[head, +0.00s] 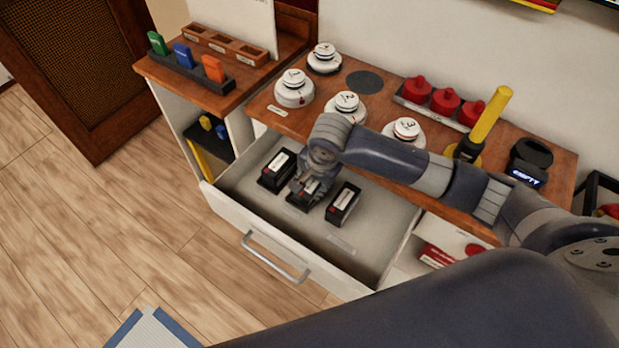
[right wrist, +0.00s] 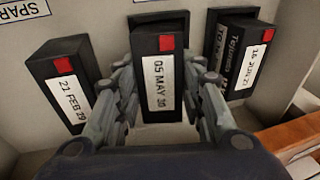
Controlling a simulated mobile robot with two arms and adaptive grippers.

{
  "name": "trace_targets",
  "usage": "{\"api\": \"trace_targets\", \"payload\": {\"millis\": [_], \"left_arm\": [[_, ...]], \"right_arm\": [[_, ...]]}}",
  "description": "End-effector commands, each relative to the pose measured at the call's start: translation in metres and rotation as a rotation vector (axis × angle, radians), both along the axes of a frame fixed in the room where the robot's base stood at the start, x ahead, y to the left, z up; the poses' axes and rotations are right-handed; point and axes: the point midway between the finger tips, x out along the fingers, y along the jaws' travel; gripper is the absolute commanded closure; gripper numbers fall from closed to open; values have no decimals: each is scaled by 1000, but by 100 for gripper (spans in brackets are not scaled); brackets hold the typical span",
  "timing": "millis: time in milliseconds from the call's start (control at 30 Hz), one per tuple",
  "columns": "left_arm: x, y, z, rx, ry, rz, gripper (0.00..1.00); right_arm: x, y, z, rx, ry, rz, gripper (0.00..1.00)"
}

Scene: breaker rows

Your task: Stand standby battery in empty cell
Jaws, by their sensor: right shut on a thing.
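Three black batteries with white date labels and red corner marks are in the open drawer (head: 352,245). My right gripper (head: 306,184) reaches down into the drawer and is shut on the middle battery (right wrist: 162,75), labelled 05 MAY 30, with a finger on each side. A black device (head: 528,160) with a lit EMPTY display stands on the counter's right. My left gripper is not in view.
White numbered round units (head: 293,88) and a dark disc (head: 364,82) sit on the wooden counter above the drawer. Red knobs (head: 445,101) and a yellow-handled tool (head: 490,115) stand farther right. The drawer's front right is bare.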

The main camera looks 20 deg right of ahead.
Motion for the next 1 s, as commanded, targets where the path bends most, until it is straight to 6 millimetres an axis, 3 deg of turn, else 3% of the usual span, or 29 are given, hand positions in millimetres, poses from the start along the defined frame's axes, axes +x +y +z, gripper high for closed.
{"api": "trace_targets", "payload": {"millis": [33, 400, 533, 933, 967, 1000], "left_arm": [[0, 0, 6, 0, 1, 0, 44], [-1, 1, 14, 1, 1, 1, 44], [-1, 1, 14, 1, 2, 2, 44], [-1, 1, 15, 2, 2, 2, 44], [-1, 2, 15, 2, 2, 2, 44], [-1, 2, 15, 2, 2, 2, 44]], "right_arm": [[9, 2, 12, -5, 25, -1, 100], [18, 4, 11, -49, 253, 0, 100], [17, 3, -4, -51, 253, 1, 100], [17, 3, -8, -48, 250, 1, 100], [16, 3, -9, -50, 253, 1, 59], [16, 3, -10, -50, 253, 1, 50]]}}
